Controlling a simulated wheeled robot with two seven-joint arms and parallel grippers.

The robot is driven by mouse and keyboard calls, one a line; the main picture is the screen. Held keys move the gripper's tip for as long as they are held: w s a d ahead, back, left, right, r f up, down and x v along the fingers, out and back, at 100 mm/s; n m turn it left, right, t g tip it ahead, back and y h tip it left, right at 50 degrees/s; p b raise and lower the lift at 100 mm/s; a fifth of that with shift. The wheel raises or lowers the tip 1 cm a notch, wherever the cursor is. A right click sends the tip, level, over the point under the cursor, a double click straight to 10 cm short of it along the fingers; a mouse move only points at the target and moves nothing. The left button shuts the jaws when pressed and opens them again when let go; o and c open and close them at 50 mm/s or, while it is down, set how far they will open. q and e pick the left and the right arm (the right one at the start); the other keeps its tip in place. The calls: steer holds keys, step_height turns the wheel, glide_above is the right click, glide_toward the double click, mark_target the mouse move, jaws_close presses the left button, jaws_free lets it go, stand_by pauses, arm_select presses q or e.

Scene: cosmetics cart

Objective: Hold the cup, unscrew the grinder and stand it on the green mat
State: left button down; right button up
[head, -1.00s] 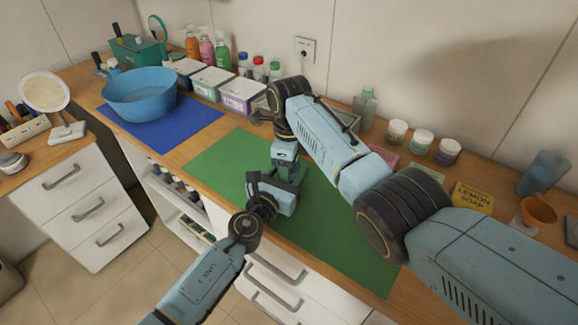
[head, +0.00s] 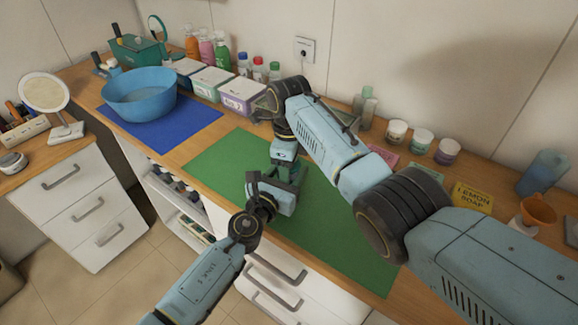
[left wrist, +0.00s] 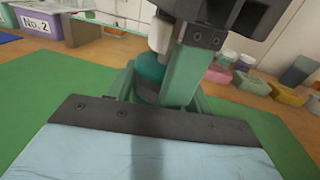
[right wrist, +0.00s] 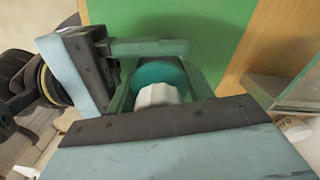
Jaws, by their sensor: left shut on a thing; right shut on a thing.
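The teal cup (left wrist: 150,75) stands upright over the green mat (head: 225,160), between my left gripper's fingers. The white grinder (left wrist: 160,34) is above it in the left wrist view. In the right wrist view, the white grinder (right wrist: 158,95) lies over the teal cup (right wrist: 160,72), between my right gripper's fingers. My left gripper (head: 292,178) is shut on the cup from the front. My right gripper (head: 285,162) reaches down from above and is shut on the grinder. In the head view the grippers mostly hide both. I cannot tell whether the threads still engage.
A blue basin (head: 139,98) sits on a blue mat (head: 185,125) at left. Labelled boxes (head: 240,96), bottles and lidded jars (head: 421,140) line the wall. A lemon soap box (head: 471,198) and orange cup (head: 540,207) stand at right. The green mat is bare around the grippers.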

arm_select(q)
steer(key=shift+d, duration=0.1)
arm_select(e)
steer(key=shift+a, duration=0.1)
steer(key=o, duration=1.1)
steer(key=shift+c, duration=0.2)
steer(key=shift+r, duration=2.3)
arm_select(q)
steer(key=c, duration=0.5)
jaws_free()
